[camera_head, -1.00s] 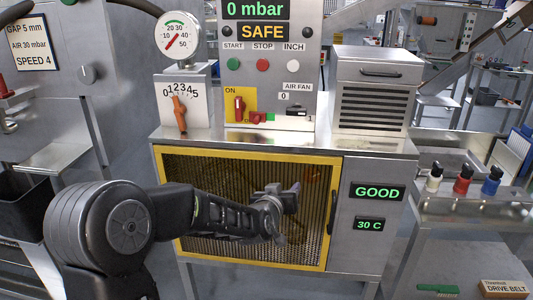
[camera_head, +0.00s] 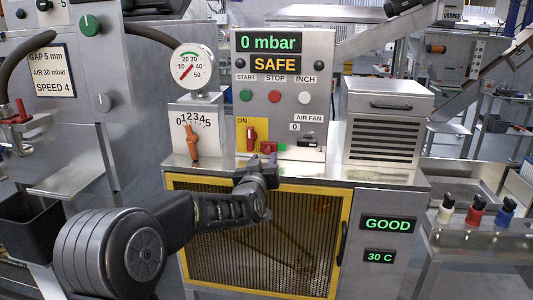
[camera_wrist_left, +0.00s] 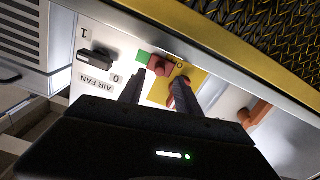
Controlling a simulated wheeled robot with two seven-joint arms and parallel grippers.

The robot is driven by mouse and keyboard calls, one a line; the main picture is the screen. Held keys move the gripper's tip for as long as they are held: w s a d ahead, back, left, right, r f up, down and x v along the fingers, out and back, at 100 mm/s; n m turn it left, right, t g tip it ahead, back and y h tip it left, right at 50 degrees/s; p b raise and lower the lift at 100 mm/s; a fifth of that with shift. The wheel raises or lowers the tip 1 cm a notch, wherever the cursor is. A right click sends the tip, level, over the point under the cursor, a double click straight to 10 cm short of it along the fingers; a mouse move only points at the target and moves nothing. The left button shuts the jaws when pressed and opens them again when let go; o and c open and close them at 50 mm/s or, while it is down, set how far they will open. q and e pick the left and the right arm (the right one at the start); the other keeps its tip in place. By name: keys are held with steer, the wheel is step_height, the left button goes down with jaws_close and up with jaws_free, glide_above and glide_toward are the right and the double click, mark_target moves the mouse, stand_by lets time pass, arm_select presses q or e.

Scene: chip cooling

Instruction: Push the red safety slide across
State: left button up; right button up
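The red safety slide (camera_head: 268,147) is a small red block low on the yellow plate of the control panel, with a green patch (camera_head: 281,147) just to its right. In the left wrist view the slide (camera_wrist_left: 159,65) shows just beyond the fingertips, the green patch on its left. My left gripper (camera_head: 265,164) is in front of the panel's foot, just below the slide. Its two fingers (camera_wrist_left: 157,88) are apart with nothing held between them. I cannot tell whether a finger touches the slide. My right gripper is in neither view.
A red switch handle (camera_head: 251,138) stands on the yellow plate, left of the slide. The black air fan switch (camera_head: 309,140) is to the right. An orange dial lever (camera_head: 192,142) is further left. The yellow-framed mesh door (camera_head: 345,205) is below, and a vented metal box (camera_head: 388,105) stands right.

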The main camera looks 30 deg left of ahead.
mark_target(267, 153)
arm_select(q)
steer(key=x, duration=0.4)
steer(key=shift+p, duration=0.4)
steer(key=shift+c, duration=0.6)
jaws_close()
stand_by(0.5)
